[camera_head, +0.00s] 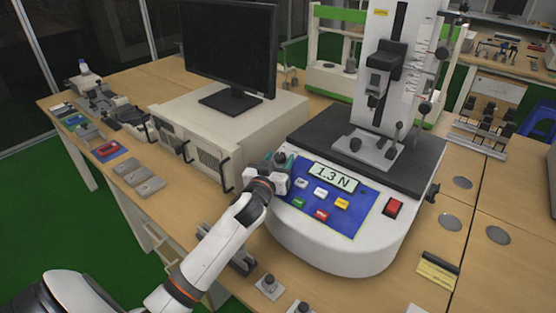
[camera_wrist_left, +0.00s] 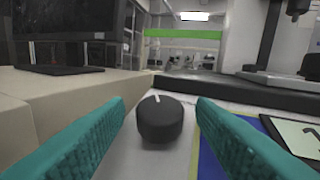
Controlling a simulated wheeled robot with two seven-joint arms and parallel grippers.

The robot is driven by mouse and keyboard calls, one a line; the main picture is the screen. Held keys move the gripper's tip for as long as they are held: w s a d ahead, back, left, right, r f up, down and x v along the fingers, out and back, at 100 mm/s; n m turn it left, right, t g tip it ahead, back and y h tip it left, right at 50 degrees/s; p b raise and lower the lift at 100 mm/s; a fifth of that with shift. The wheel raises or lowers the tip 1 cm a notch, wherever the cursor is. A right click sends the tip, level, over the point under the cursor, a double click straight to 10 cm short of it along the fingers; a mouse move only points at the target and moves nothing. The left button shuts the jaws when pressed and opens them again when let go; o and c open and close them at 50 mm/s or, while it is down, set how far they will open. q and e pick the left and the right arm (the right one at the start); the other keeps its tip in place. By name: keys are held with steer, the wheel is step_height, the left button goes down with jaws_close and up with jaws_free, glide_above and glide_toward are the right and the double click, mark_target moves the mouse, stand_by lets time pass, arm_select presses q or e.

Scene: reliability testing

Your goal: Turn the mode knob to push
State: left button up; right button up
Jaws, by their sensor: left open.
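The mode knob (camera_wrist_left: 160,121) is a black round knob with a white line on its top. In the left wrist view it stands between my two teal fingers, with a gap on each side. The line points roughly away from me. My left gripper (camera_head: 282,160) is open at the left edge of the tester's panel. The test machine (camera_head: 330,255) is white with a blue panel and a display (camera_head: 334,177) reading 1.3 N. No push label is legible. My right gripper is not in view.
A beige instrument box (camera_head: 217,118) with a monitor (camera_head: 230,45) on it stands close to the left of the gripper. Coloured buttons and a red switch (camera_head: 393,207) are on the machine's front. Small tools and parts lie on the wooden bench (camera_head: 150,220).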

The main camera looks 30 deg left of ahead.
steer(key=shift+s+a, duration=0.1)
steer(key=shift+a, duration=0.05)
